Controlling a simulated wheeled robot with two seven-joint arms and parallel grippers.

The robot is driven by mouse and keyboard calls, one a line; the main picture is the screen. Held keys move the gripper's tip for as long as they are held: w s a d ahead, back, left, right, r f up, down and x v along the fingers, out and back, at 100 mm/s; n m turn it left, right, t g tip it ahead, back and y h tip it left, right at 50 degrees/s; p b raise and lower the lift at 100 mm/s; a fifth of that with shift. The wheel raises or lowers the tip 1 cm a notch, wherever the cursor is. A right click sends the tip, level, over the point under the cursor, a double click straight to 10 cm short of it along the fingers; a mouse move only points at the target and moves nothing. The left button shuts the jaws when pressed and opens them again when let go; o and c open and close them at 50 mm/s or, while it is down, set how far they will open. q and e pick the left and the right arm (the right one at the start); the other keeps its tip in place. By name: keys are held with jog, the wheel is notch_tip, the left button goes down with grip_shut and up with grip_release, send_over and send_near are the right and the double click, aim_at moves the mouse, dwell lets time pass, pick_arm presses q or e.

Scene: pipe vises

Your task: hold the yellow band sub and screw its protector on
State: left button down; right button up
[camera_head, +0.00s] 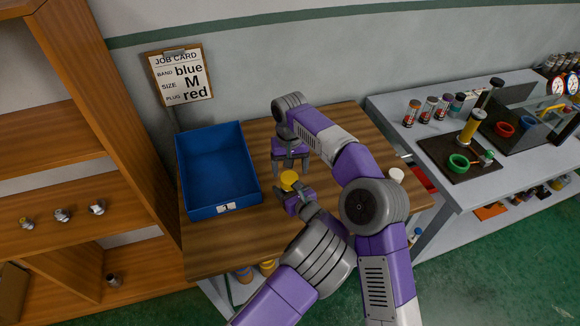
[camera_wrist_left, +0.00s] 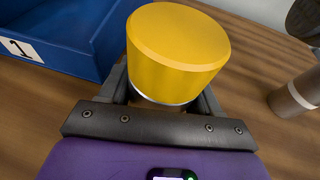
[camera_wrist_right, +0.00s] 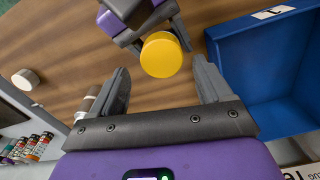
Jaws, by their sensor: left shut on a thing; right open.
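A yellow cylinder (camera_head: 289,178) with a smooth flat top is held upright above the table. My left gripper (camera_head: 296,197) is shut on this piece from below. My right gripper (camera_head: 290,163) is open and empty just above and behind it. In the right wrist view the yellow top (camera_wrist_right: 161,56) shows beyond and between the open fingers, apart from them. I cannot tell the sub and the protector apart here.
A blue bin (camera_head: 217,165) marked 1 stands on the wooden table at left. A grey-brown cylinder with a white band (camera_wrist_left: 296,98) is on the table nearby. A white round cap (camera_head: 396,175) is at the table's right. A job card (camera_head: 180,77) hangs behind; a grey bench (camera_head: 400,150) stands right.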

aim_at(289, 177)
pick_arm(q)
jog(key=shift+r, duration=0.1)
pick_arm(e)
jog(key=n, duration=0.1)
jog(key=r+n, duration=0.1)
jog(key=shift+a+r+n, duration=0.1)
jog(key=shift+r+n, duration=0.15)
jog(key=shift+n, duration=0.15)
jog(key=n, duration=0.1)
jog(key=r+n, duration=0.1)
jog(key=n, duration=0.1)
jog(key=shift+r+n, duration=0.3)
jog(key=shift+f, duration=4.05)
